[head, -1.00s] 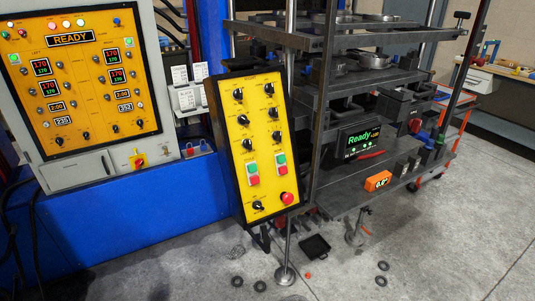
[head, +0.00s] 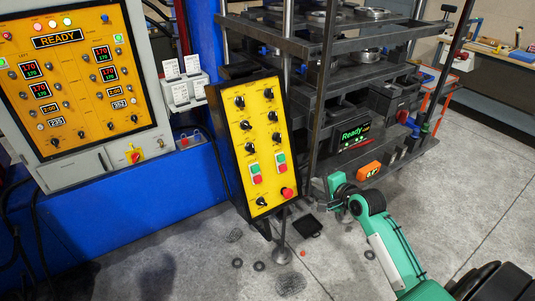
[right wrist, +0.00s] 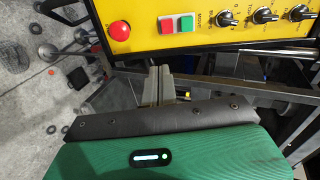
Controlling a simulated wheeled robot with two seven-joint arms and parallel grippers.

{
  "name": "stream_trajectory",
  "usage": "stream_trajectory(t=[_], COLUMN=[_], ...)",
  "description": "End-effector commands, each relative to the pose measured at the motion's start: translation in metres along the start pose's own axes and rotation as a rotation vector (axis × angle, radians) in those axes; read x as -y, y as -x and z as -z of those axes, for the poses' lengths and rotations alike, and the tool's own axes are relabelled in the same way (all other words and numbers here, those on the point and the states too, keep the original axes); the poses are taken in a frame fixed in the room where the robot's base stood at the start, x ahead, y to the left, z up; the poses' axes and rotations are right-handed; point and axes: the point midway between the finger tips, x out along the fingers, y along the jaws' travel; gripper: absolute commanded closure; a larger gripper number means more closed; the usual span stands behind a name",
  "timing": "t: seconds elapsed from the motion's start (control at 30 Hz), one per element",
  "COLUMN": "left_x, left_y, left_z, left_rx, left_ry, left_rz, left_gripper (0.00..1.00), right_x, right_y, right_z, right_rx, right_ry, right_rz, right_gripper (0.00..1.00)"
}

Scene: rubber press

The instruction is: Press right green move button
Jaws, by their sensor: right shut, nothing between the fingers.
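The yellow control panel (head: 232,130) stands tilted in the middle of the head view. Its right green button (head: 281,158) sits above a red button (head: 282,170). In the right wrist view the panel appears turned sideways, with the green button (right wrist: 187,24) beside the red button (right wrist: 166,24) and a "MOVE" label nearby. My right gripper (right wrist: 160,84) is shut and empty, its grey fingers below the panel's edge in the wrist view. In the head view my right arm reaches in from the lower right, its hand right of the panel's lower part, apart from the button. My left gripper is not in view.
A red mushroom button (head: 287,192) is low on the panel, near the green button. A left green button (head: 254,169) is also on the panel. Black rings lie on the floor.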

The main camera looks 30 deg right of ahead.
Motion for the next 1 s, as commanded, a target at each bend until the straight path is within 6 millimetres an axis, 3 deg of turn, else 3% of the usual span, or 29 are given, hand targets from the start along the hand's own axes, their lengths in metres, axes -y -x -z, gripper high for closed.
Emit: stream_trajectory(t=[0.03, 0.2, 0.57, 0.77, 1.0], left_x=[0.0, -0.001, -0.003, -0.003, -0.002], left_y=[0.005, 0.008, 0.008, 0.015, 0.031], left_z=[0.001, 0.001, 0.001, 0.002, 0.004], left_rx=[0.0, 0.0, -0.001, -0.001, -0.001], left_ry=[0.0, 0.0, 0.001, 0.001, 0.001], left_rz=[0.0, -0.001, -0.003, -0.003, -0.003], left_gripper=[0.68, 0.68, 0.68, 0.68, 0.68], right_x=[0.019, 0.043, 0.044, 0.047, 0.05], right_y=[0.009, 0.022, 0.021, 0.006, -0.036], right_z=[0.0, -0.003, -0.003, -0.003, -0.004], right_rx=[0.005, 0.018, 0.019, 0.019, 0.019], right_ry=[-0.014, -0.046, -0.049, -0.051, -0.05], right_rz=[0.022, 0.053, 0.055, 0.055, 0.054], right_gripper=[1.0, 1.0, 1.0, 1.0, 1.0])
